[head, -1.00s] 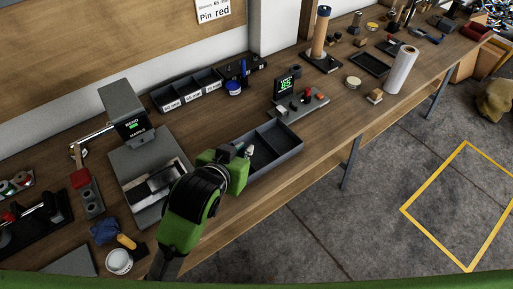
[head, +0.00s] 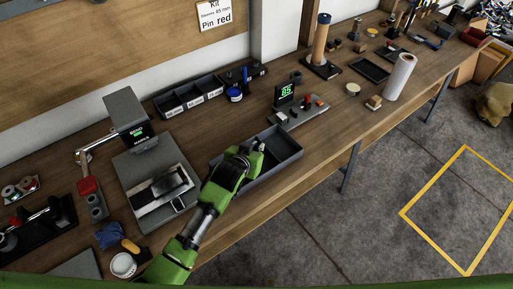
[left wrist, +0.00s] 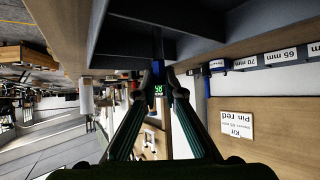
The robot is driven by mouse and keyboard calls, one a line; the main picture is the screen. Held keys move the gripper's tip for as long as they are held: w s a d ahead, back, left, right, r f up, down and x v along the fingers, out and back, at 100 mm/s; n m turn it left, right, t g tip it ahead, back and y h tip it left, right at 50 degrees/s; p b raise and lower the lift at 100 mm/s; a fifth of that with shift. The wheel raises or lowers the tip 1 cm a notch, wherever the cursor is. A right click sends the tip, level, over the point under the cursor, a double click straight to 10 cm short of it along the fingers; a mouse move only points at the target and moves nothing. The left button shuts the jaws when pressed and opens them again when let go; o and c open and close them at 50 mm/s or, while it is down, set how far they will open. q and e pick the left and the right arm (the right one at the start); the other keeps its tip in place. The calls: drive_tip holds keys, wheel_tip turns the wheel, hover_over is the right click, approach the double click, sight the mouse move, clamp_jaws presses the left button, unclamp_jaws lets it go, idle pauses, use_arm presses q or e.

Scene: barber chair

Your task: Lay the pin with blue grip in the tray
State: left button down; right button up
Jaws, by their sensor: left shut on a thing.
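My left gripper (head: 259,147) is at the grey divided tray (head: 284,160) on the bench, over its left part. In the left wrist view my left gripper (left wrist: 157,72) is shut on a narrow dark blue thing (left wrist: 157,46), which looks like the pin with blue grip. The pin's lower end cannot be told apart from the tray wall behind it. The tray also shows large at the top of the left wrist view (left wrist: 125,38). Another upright blue-handled thing (head: 244,73) stands in the black rack at the back. My right gripper is not in view.
A small device with a green display (head: 284,92) stands behind the tray. Labelled sleeve bins (head: 188,97) and a blue-lidded jar (head: 235,94) are at the wall. A grey machine (head: 130,115) stands to the left. The bench's front edge runs close to the tray.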

use_arm(q)
drive_tip(key=shift+f, duration=0.55)
drive_tip(key=c, duration=2.1)
unclamp_jaws()
drive_tip(key=shift+c, duration=0.2)
drive_tip(key=v, duration=1.2)
drive_tip(key=shift+b, duration=0.35)
